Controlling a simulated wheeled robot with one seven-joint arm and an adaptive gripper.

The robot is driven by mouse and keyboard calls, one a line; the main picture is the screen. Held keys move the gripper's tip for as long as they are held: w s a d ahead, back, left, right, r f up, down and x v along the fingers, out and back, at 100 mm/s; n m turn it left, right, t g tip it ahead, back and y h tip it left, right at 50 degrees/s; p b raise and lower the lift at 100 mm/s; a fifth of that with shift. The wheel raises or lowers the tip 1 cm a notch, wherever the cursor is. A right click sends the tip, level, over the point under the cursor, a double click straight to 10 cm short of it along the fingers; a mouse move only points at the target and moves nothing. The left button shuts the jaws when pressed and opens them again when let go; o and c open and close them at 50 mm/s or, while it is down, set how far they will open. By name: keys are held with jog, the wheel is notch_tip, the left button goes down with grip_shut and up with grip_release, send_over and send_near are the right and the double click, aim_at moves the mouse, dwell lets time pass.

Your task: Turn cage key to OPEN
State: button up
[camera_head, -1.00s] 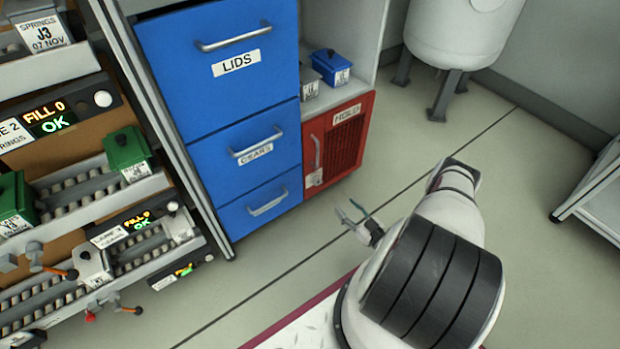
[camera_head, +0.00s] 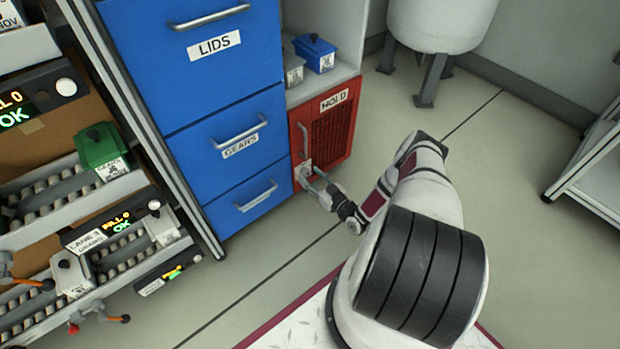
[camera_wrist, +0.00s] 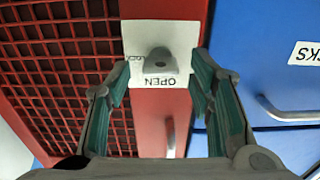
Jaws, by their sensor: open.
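The red HOLD cage (camera_head: 325,128) stands low beside the blue drawers, with a mesh door and an upright handle (camera_head: 304,141). In the wrist view a white key plate (camera_wrist: 150,38) sits on the cage's red frame, with a grey key (camera_wrist: 158,60) projecting from it. OPEN is printed upside down just below the key, and a smaller word at its left is hard to read. My gripper (camera_wrist: 160,85) is open, its green-padded fingers on either side of the plate, with the key between and apart from them. In the head view my gripper (camera_head: 314,180) is at the cage's lower left.
Blue drawers (camera_head: 235,125) marked LIDS and GEARS stand left of the cage. A blue bin (camera_head: 315,53) and a grey bin (camera_head: 293,68) sit on the shelf above. A white tank (camera_head: 440,25) stands behind.

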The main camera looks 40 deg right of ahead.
jog(key=shift+w, duration=0.5)
grip_shut()
